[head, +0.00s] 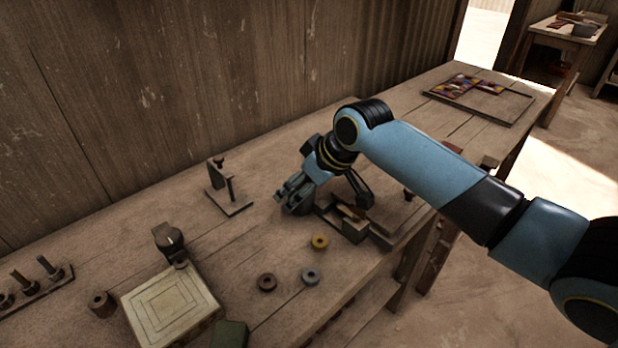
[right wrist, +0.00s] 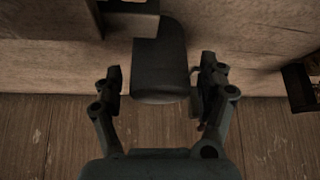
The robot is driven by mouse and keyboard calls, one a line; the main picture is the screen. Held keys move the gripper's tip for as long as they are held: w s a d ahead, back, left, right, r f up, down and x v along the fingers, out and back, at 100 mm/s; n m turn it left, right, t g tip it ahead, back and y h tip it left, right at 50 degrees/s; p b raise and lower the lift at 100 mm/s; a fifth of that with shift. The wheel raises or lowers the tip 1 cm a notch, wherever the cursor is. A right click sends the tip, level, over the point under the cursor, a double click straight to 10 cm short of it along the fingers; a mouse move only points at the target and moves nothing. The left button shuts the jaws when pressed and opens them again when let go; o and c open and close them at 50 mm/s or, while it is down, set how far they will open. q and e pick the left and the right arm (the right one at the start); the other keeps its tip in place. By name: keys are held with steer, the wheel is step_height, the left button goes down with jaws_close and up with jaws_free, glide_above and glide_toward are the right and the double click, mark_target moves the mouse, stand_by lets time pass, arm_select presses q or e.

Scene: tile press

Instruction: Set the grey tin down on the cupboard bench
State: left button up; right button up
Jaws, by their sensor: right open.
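My right gripper (head: 325,195) is open, low over the bench (head: 225,245) near its middle. In the right wrist view, the gripper (right wrist: 160,90) has its two fingers spread on either side of a dark grey, round-cornered thing that looks like the grey tin (right wrist: 160,65). A narrow gap shows on its left; on its right the finger is very close, and I cannot tell whether it touches. In the head view I cannot make the tin out clearly from the gripper. I cannot tell which bench is the cupboard bench. My left gripper is not in view.
A small open holder (head: 355,228) stands right beside the right gripper. Rings in yellow (head: 319,242), brown (head: 267,282) and grey (head: 311,276) lie in front.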

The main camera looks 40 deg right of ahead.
steer(key=v, duration=1.1)
steer(key=shift+s+r+p, duration=0.2)
steer(key=shift+r+p, duration=0.15)
